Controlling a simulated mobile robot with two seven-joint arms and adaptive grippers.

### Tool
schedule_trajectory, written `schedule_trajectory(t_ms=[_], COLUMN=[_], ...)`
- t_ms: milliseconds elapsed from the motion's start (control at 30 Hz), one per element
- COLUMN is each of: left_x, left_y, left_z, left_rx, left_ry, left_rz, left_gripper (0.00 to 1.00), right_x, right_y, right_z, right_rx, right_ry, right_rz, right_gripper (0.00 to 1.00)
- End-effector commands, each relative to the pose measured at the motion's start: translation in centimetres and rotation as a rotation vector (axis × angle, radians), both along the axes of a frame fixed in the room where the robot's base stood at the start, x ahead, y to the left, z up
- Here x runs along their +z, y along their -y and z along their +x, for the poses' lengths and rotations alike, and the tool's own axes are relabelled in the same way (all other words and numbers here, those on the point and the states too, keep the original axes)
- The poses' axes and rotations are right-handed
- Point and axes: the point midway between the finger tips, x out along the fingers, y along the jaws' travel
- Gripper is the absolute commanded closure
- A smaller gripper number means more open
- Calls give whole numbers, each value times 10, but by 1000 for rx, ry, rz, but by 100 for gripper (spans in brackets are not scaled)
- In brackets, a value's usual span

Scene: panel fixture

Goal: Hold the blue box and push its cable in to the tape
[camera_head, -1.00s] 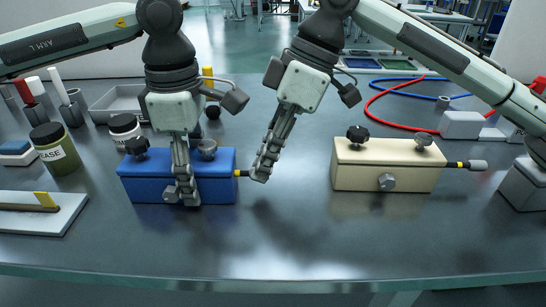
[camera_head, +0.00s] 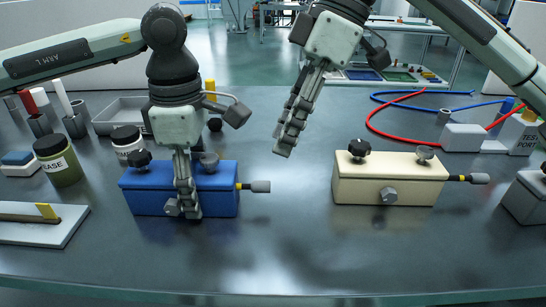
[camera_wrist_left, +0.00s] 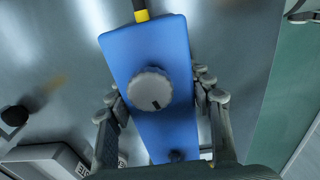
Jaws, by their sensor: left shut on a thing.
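The blue box (camera_head: 150,200) stands on the table at left centre. My left gripper (camera_head: 186,205) is shut across it, with one finger on each side in the left wrist view (camera_wrist_left: 160,115). A short cable with a grey end (camera_head: 260,186) sticks out of the box's right side. Its yellow tape band (camera_head: 239,186) shows right at the box wall, and the band also meets the box edge in the left wrist view (camera_wrist_left: 141,16). My right gripper (camera_head: 284,150) hangs above and right of the cable end, clear of it. Its finger gap cannot be made out.
A cream box (camera_head: 385,190) with a similar cable (camera_head: 478,178) stands to the right. Red and blue hoses (camera_head: 385,130) lie behind. The table front is clear.

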Motion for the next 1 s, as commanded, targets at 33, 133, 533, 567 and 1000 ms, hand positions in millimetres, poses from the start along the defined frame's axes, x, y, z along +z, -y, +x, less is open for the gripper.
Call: schedule_trajectory(t_ms=[33,133,533,567,1000], left_x=[0,0,0,0,0], left_y=[0,0,0,0,0], left_z=[0,0,0,0,0], left_rx=[0,0,0,0,0], left_ry=[1,1,1,1,0], left_rz=[0,0,0,0,0], left_gripper=[96,96,96,96,25], right_x=[10,24,40,40,40], right_y=[3,10,17,17,17], right_z=[2,4,6,6,6], right_rx=[-1,0,3,3,3], right_ry=[1,1,-1,-1,-1], right_rz=[2,1,0,0,0], right_gripper=[62,62,62,62,62])
